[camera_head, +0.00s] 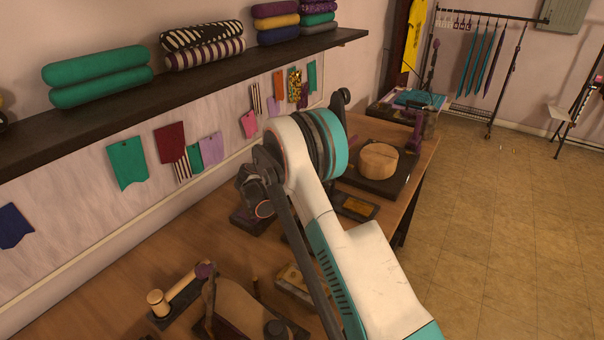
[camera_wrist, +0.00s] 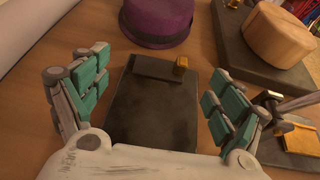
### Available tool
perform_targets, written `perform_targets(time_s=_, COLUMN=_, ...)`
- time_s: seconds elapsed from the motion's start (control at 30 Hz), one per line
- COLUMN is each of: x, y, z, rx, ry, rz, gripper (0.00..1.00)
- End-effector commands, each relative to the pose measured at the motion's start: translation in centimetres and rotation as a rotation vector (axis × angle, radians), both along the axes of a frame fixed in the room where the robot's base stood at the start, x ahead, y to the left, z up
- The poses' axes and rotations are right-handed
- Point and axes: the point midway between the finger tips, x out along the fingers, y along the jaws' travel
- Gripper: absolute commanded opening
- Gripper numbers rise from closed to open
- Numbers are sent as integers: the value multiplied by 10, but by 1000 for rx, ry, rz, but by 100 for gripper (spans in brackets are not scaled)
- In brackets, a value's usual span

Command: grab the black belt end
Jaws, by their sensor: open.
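In the wrist view my gripper (camera_wrist: 158,68) has its two teal-padded fingers spread wide, with nothing between them. Below and between the fingers lies a flat dark slab (camera_wrist: 150,112) on the wooden table. A dark bar (camera_wrist: 152,68) lies across its far end, with a small brass piece (camera_wrist: 180,66) at the bar's right. I cannot tell for certain whether this dark bar is the black belt end. In the head view my arm covers this area, and the fingers cannot be made out.
A purple hat-like object (camera_wrist: 158,22) stands just beyond the slab. A round wooden block (camera_head: 378,160) sits on a dark base at the right of the workbench (camera_head: 150,270). A dark tray with a yellow piece (camera_head: 356,207) lies nearer. A shelf (camera_head: 200,85) runs along the wall.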

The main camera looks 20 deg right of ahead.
Motion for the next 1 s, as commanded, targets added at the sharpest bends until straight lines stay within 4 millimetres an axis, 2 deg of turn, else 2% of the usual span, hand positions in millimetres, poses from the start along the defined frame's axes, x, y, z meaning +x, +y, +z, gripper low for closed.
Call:
perform_targets(time_s=0.23, x=8, y=-13, z=-10, rx=0, ry=0, rz=-1, gripper=88)
perform_targets(time_s=0.5, x=26, y=-41, z=-27, rx=0, ry=0, rz=0, gripper=88)
perform_targets(time_s=0.77, x=28, y=-43, z=-26, rx=0, ry=0, rz=1, gripper=88)
perform_targets(time_s=0.93, x=28, y=-43, z=-26, rx=0, ry=0, rz=1, gripper=50)
perform_targets(time_s=1.0, x=28, y=-43, z=-26, rx=0, ry=0, rz=1, gripper=48)
